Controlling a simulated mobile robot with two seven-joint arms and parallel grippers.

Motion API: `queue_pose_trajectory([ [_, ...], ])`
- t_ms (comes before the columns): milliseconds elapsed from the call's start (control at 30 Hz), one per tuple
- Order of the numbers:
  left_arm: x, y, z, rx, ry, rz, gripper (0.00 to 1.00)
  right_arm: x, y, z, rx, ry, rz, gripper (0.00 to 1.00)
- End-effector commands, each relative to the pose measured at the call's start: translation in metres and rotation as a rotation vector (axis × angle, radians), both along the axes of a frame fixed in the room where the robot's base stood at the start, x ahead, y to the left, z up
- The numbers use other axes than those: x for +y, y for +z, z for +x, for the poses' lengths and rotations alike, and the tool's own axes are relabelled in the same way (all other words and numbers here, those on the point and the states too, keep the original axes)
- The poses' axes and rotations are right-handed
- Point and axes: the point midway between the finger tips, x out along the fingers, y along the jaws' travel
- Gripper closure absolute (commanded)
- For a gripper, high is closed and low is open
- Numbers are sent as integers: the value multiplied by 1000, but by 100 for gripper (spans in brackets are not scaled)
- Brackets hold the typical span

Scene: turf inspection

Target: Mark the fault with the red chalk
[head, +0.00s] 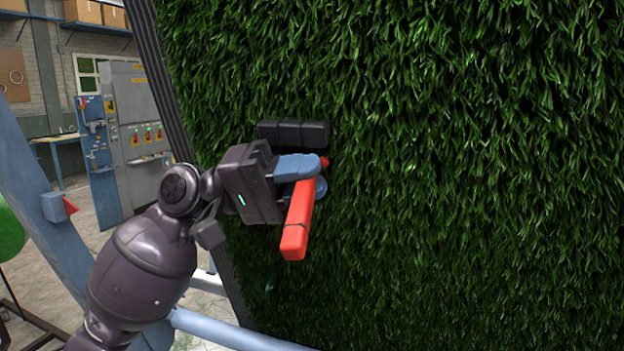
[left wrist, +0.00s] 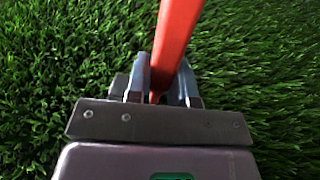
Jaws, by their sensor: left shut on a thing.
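My left gripper (head: 310,180) is shut on the red chalk (head: 299,222), with blue fingers on either side of it. The chalk is a long red stick, tilted, its thick end toward me and its small tip close to the turf (head: 470,150). I cannot tell whether the tip touches the turf. In the left wrist view the chalk (left wrist: 174,45) runs up from between the fingers (left wrist: 162,88), with turf behind. I cannot make out a fault in the turf. My right gripper is in neither view.
The turf stands as a tall, steep green panel with a dark edge (head: 172,85) at its left. A blue frame beam (head: 45,210) runs beside it. A grey control cabinet (head: 135,120) and shelves with boxes (head: 95,12) stand farther back.

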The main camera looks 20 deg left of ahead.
Motion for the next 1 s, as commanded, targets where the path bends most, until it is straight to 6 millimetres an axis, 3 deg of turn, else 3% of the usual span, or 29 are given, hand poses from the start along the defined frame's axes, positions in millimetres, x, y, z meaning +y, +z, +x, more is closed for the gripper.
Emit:
queue_pose_trajectory([
  [1000,22,0,2,0,-1,0,99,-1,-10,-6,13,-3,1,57],
])
